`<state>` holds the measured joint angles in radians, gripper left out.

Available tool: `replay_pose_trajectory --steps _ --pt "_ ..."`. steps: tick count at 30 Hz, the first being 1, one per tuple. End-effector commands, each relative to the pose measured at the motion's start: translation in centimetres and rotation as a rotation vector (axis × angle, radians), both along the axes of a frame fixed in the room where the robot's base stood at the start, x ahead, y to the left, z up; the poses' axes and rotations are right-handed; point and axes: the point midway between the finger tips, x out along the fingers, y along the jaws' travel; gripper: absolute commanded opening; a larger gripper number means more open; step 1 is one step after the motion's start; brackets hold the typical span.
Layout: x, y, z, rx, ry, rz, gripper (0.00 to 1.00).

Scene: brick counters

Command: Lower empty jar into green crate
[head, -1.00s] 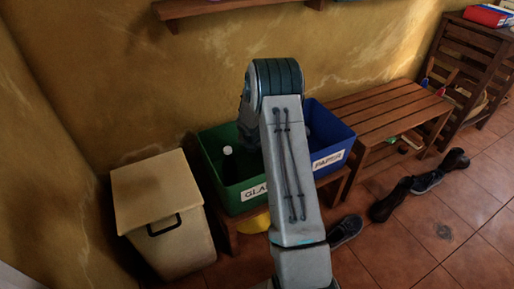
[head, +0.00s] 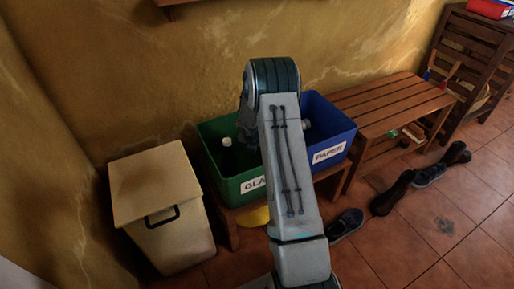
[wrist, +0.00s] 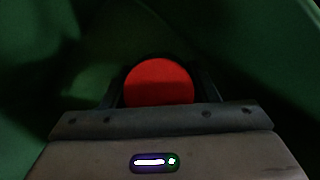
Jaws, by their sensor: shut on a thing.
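The green crate (head: 239,188), labelled "GLA…", stands on a low wooden stand behind my arm. A dark bottle with a white cap (head: 227,142) stands in it. In the wrist view, green crate walls (wrist: 45,60) surround my gripper (wrist: 160,92). My gripper is shut on the jar, whose round red lid (wrist: 158,80) shows between the two fingers. The jar's body is hidden below the lid, so I cannot tell whether it touches the crate floor. In the head view my arm hides the gripper and the jar.
A blue crate labelled "PAPER" (head: 334,139) adjoins the green one on the right. A cream lidded bin (head: 171,245) stands at left. A slatted wooden bench (head: 390,97) is at right, with shoes (head: 345,223) on the tiles. A wall shelf hangs above.

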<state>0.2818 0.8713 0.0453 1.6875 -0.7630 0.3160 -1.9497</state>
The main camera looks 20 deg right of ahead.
Motion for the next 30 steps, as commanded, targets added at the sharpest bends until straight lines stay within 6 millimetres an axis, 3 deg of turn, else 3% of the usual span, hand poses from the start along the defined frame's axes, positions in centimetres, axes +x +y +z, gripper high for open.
replay_pose_trajectory --steps 30 --pt "0.03 0.0 -0.86 -0.001 -0.001 0.0 0.27"
